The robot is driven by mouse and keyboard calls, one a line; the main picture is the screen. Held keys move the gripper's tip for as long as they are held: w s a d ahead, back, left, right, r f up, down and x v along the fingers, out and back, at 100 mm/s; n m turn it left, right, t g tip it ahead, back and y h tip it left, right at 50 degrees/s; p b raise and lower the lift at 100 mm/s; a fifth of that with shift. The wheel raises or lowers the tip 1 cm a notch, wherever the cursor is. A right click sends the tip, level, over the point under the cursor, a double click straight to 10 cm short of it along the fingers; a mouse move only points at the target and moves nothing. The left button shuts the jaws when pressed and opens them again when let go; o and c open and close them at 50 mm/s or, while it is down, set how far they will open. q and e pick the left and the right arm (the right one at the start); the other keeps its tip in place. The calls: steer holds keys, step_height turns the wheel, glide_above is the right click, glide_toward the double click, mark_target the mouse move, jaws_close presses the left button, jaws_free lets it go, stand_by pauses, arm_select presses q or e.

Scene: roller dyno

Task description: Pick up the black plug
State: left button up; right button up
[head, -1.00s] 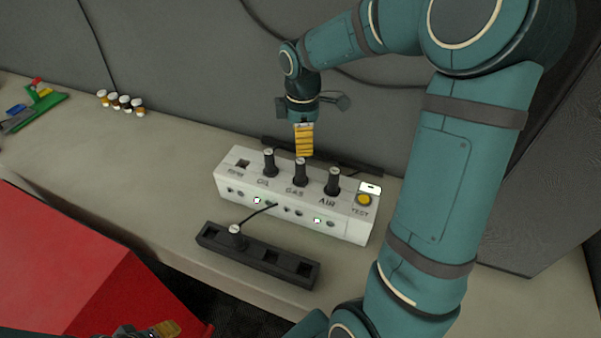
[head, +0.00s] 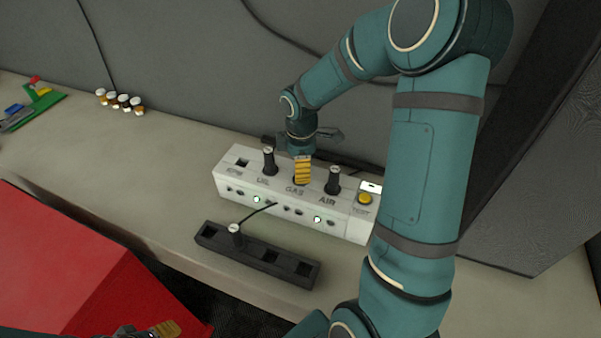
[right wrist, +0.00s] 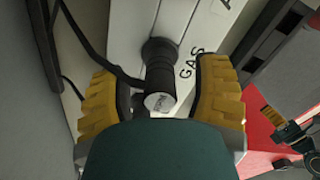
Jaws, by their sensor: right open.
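A black plug with a pale round end (right wrist: 159,85) stands in the GAS socket of the white panel box (head: 228,180). In the right wrist view it sits between the two yellow fingers of my right gripper (right wrist: 160,78), which are open with a gap on each side. In the head view my right gripper (head: 302,172) is over the GAS position and hides that plug. Other black plugs stand at OIL (head: 268,160) and AIR (head: 333,181). My left gripper (head: 160,331) is partly visible at the bottom edge; its opening is unclear.
A black socket rack (head: 270,265) lies in front of the box, with a corded plug (head: 235,232) in it. A TEST button (head: 365,199) is at the box's right end. A dark cable runs close beside the GAS plug. Several small bottles (head: 122,102) stand far left.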

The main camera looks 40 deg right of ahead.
steer(key=shift+o, duration=0.2)
jaws_close()
steer(key=shift+r, duration=0.1)
